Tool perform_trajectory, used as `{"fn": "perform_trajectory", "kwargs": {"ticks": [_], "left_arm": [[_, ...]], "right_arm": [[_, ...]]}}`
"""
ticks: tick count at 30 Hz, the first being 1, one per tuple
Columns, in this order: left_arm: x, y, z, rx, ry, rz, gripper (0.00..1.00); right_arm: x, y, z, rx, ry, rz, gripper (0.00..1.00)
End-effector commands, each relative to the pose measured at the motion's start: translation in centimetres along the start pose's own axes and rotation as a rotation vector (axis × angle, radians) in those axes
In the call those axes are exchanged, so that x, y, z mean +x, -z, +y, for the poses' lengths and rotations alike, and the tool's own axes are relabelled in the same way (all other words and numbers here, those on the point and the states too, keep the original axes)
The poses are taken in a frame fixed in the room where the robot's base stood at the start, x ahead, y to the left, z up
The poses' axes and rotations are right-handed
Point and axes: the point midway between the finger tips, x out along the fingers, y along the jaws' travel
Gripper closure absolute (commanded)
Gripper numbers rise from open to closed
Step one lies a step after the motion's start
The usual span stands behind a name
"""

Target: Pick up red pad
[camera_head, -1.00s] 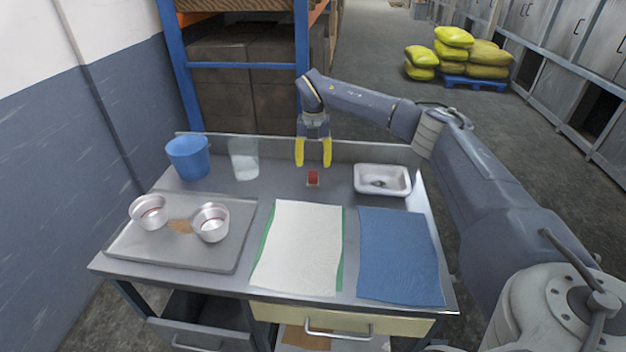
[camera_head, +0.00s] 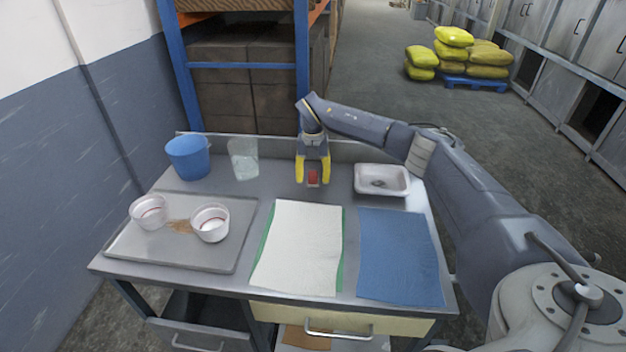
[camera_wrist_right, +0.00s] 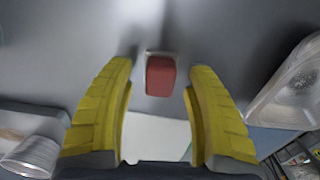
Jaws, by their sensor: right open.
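The red pad (camera_head: 313,178) is a small red block on the grey table (camera_head: 225,193), near the middle of its back half. It also shows in the right wrist view (camera_wrist_right: 160,76), with a pale edge at its far side. My right gripper (camera_head: 313,181) has yellow fingers and is open, lowered over the pad. In the right wrist view its fingertips (camera_wrist_right: 160,72) stand on either side of the pad, with a gap on each side. The fingers do not touch the pad. My left gripper is not in view.
A white dish (camera_head: 382,193) stands right of the pad. A clear container (camera_head: 243,160) and a blue bucket (camera_head: 188,158) stand left. White (camera_head: 298,250) and blue (camera_head: 400,258) cloths lie in front.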

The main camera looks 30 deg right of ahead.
Motion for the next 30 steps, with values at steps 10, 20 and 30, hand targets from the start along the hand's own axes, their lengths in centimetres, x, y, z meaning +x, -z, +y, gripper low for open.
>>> {"fn": "perform_trajectory", "kwargs": {"ticks": [10,20,30], "left_arm": [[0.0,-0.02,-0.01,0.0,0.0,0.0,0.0],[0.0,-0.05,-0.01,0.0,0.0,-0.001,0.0],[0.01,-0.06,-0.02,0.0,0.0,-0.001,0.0]], "right_arm": [[-0.03,0.0,-0.01,0.0,0.0,0.0,0.75],[-0.03,0.0,-0.02,0.0,0.0,0.0,1.0],[-0.5,-0.03,-0.02,0.0,0.0,-0.001,1.0]]}}
